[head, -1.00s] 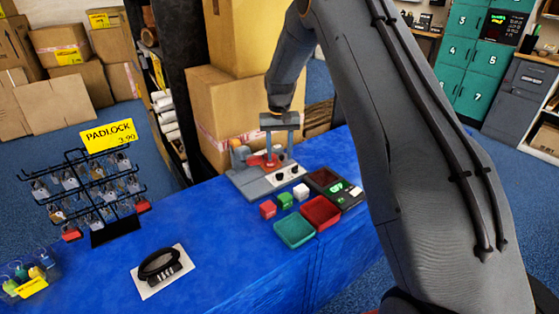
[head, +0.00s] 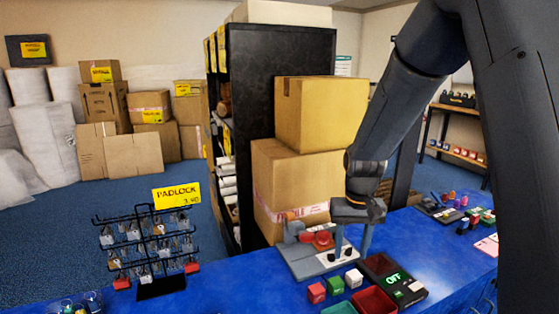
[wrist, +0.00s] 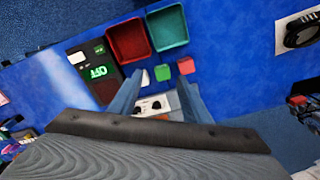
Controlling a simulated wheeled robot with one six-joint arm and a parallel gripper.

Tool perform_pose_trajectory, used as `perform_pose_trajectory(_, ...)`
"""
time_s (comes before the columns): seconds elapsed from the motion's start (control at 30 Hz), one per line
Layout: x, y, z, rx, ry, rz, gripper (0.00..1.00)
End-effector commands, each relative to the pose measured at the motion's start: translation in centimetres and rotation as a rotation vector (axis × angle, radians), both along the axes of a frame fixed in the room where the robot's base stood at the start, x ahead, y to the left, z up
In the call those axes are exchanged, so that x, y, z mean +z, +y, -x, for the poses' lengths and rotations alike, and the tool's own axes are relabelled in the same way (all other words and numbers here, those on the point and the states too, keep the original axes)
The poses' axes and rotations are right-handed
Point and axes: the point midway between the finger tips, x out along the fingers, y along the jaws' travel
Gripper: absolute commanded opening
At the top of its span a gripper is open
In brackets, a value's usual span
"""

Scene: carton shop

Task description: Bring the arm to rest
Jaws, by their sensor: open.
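My gripper (head: 351,243) is open and empty, its two fingers pointing down in the head view. It hangs over or just in front of a grey device (head: 308,264) with a red part and black dials; the exact gap is hard to tell. In the wrist view the two fingers of my gripper (wrist: 158,100) are spread apart, with the device's pale dial panel (wrist: 155,106) showing between them. My arm rises from there to the upper right of the head view.
Red (head: 316,292), green (head: 335,285) and white (head: 353,278) blocks stand near the device. Beside them are a green tray (wrist: 167,28), a red tray (wrist: 129,40) and a black unit reading OFF (head: 410,292). A padlock rack (head: 150,250) stands left; cartons (head: 300,180) rise behind.

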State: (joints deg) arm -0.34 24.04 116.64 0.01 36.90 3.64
Motion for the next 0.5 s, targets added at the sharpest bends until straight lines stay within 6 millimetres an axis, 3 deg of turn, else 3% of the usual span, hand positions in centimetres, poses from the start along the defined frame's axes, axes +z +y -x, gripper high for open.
perform_pose_trajectory(0.03,0.6,0.0,2.1,0.007,-0.004,0.001,0.44)
perform_pose_trajectory(0.3,1.5,-0.2,12.5,0.042,-0.025,0.002,0.44)
perform_pose_trajectory(0.5,1.4,-0.2,17.6,0.058,-0.032,0.003,0.44)
